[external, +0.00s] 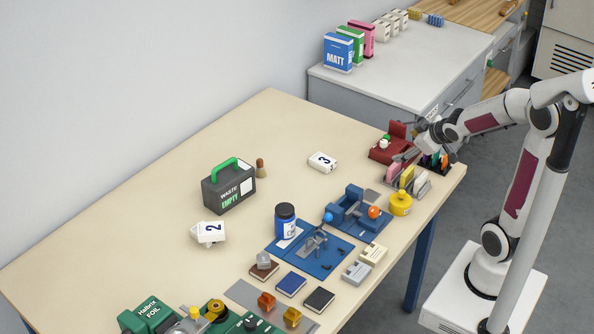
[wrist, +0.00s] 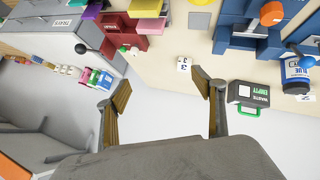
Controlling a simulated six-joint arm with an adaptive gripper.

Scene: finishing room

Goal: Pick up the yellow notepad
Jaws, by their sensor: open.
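The yellow notepad (external: 407,176) appears to be the yellow upright slab in a small rack at the right end of the table, between a pink one (external: 393,171) and a pale one (external: 421,185). In the wrist view a yellow slab (wrist: 145,8) shows at the top edge, partly cut off, just above the pink one (wrist: 149,25). My gripper (external: 404,155) is above and beside the rack, close to it in the picture. In the wrist view its fingers (wrist: 161,90) are wide apart with nothing between them.
A red device (external: 385,156) stands behind the rack and a dark holder (external: 437,168) with coloured items beside it. A yellow bottle (external: 400,204) and blue fixture (external: 352,212) are in front. A numbered white block (external: 322,162) lies left, with bare tabletop around it.

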